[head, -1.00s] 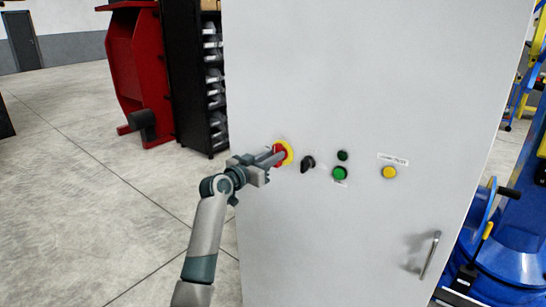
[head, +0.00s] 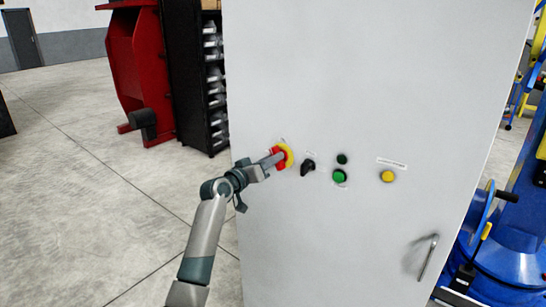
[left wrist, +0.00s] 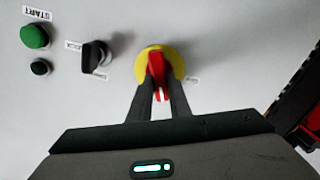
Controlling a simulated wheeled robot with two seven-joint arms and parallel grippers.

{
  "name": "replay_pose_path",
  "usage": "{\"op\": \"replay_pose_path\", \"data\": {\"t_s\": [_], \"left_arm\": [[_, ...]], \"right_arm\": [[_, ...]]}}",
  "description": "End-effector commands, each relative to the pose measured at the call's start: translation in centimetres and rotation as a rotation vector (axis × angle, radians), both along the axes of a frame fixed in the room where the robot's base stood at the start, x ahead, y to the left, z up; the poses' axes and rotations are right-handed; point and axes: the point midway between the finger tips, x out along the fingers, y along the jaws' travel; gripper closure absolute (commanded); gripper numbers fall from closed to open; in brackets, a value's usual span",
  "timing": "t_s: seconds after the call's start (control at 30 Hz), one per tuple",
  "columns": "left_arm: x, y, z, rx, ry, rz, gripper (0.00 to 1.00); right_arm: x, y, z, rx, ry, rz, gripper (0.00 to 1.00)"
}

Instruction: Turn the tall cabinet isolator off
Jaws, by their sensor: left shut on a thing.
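The tall grey cabinet (head: 370,80) fills the middle of the head view. Its isolator is a red handle on a yellow round plate (head: 289,155) at the left of the row of controls. In the left wrist view the red handle (left wrist: 158,72) stands roughly upright in the picture on the yellow plate (left wrist: 142,66). My left gripper (head: 275,159) is at the isolator, its two fingers closed on either side of the red handle; they also show in the left wrist view (left wrist: 158,95). The fingers hide part of the handle. My right gripper is not in view.
Right of the isolator are a black selector knob (head: 308,167), a green button (head: 340,175), a small dark green one (head: 342,159) and a yellow one (head: 388,176). A door handle (head: 428,257) is lower right. Blue machinery (head: 510,250) stands right; floor at left is clear.

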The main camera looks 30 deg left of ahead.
Motion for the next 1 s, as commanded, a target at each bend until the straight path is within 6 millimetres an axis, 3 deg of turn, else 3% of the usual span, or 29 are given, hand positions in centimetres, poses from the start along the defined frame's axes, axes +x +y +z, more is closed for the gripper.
{"op": "replay_pose_path", "data": {"t_s": [1.0], "left_arm": [[0.0,0.5,-0.2,-0.943,0.073,0.001,1.00]], "right_arm": [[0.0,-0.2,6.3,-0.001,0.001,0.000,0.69]]}}
